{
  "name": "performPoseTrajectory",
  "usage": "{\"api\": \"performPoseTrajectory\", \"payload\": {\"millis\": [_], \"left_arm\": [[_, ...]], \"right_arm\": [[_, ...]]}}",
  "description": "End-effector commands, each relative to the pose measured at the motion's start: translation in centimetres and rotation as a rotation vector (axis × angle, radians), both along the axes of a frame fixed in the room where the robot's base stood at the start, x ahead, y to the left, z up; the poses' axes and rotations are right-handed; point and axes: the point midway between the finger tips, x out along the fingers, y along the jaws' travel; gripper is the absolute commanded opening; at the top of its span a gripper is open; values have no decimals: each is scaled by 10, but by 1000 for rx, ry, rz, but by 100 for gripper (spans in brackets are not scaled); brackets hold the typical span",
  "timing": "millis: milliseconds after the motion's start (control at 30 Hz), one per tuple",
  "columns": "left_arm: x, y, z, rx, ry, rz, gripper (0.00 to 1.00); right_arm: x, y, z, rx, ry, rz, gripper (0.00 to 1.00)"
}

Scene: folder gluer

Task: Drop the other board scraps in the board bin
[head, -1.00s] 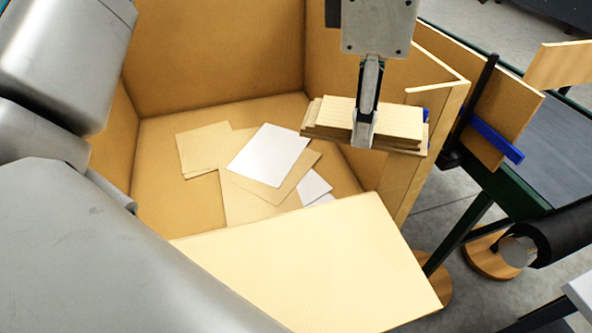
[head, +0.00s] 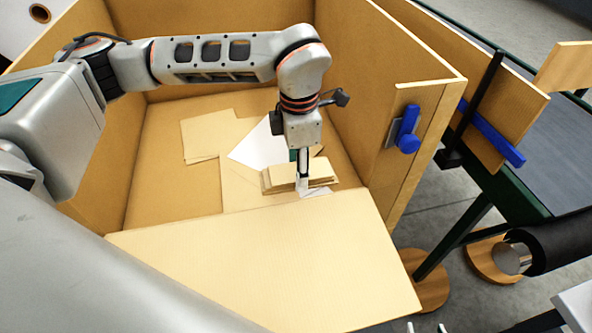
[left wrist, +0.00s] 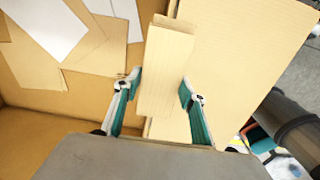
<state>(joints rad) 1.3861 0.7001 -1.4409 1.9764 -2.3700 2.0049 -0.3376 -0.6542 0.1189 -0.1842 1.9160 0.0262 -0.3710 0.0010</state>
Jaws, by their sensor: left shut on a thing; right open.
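My left gripper (head: 303,190) reaches in from the left, pointing down and shut on a small stack of tan board scraps (head: 278,179). In the left wrist view the stack (left wrist: 165,70) sits between the two fingers. It appears over the board bin (head: 165,208), a large tan box; its height above the floor is hard to tell. On the bin floor lie flat tan sheets (head: 205,135) and a white sheet (head: 253,147), partly hidden by the gripper. Only pale fingertips of my right gripper (head: 425,328) show at the bottom edge, apart and with nothing visible between them.
A large pale board panel (head: 270,260) spans the bin's near side. A blue clamp (head: 406,132) is on the bin's right wall. Right of it stand a dark green-framed conveyor (head: 560,150) with a blue-handled stop (head: 492,133) and a black roller (head: 560,235).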

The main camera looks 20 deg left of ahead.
Motion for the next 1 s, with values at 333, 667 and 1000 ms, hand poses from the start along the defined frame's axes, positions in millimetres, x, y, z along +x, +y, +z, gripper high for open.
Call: {"api": "performPoseTrajectory", "payload": {"millis": [333, 667, 1000], "left_arm": [[14, 15, -15, -3, 5, 16, 25], [49, 41, -22, -3, 5, 16, 25], [85, 68, -31, -3, 5, 16, 25]], "right_arm": [[1, -3, 3, -4, -3, -4, 45], [0, -10, 1, -12, 3, -10, 45], [0, -10, 0, -14, 5, -9, 45]]}}
